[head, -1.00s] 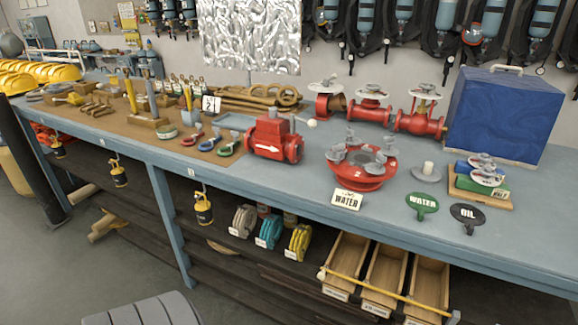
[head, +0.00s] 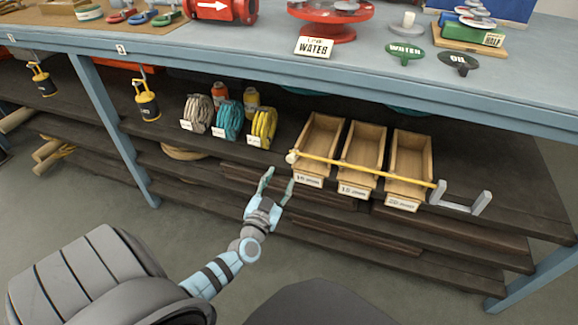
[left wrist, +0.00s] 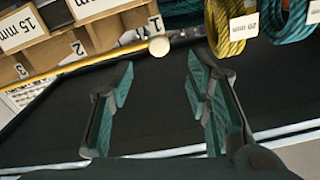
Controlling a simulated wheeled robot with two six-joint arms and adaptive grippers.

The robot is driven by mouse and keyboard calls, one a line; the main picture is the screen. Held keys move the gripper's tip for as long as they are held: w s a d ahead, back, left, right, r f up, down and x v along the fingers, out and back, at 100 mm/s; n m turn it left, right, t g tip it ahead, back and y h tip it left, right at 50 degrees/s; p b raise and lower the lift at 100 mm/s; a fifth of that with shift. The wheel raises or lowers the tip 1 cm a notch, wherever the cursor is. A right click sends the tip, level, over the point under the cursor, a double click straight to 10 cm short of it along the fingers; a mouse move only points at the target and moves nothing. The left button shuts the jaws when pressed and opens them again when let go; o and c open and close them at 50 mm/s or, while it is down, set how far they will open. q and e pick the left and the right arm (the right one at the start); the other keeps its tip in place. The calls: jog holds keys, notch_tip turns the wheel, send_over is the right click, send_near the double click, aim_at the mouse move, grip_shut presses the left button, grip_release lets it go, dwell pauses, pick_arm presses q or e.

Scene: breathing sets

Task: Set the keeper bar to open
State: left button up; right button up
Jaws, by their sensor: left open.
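The keeper bar (head: 365,170) is a thin yellow bar lying across the fronts of three wooden bins on the lower shelf. It has a pale round knob (head: 291,157) at its left end, and its right end is by a grey U-shaped bracket (head: 460,203). My left gripper (head: 279,180) is open and empty, just below and left of the knob, apart from it. In the left wrist view the bar (left wrist: 85,64) runs to the knob (left wrist: 159,47), which appears beyond and between the open fingertips (left wrist: 160,64). My right gripper is not in view.
Coiled ropes, grey, teal (head: 229,121) and yellow (head: 263,127), stand left of the bins (head: 318,140). The blue bench top (head: 400,82) overhangs the shelf. Dark planks (head: 340,232) lie below. Space in front of the shelf is clear.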

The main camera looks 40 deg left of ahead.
aim_at(290, 161)
pick_arm(q)
jog(key=b+x, duration=0.1)
jog(key=x, duration=0.3)
jog(key=b+x, duration=0.2)
jog(key=x, duration=0.2)
jog(key=shift+f, duration=0.25)
jog(key=shift+w+a+r, duration=0.1)
jog(key=shift+w, duration=0.25)
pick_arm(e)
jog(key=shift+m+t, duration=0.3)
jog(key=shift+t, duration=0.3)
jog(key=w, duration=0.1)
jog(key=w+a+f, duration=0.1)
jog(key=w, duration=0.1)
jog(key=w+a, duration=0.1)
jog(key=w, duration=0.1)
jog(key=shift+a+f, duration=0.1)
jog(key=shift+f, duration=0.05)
pick_arm(q)
grip_shut()
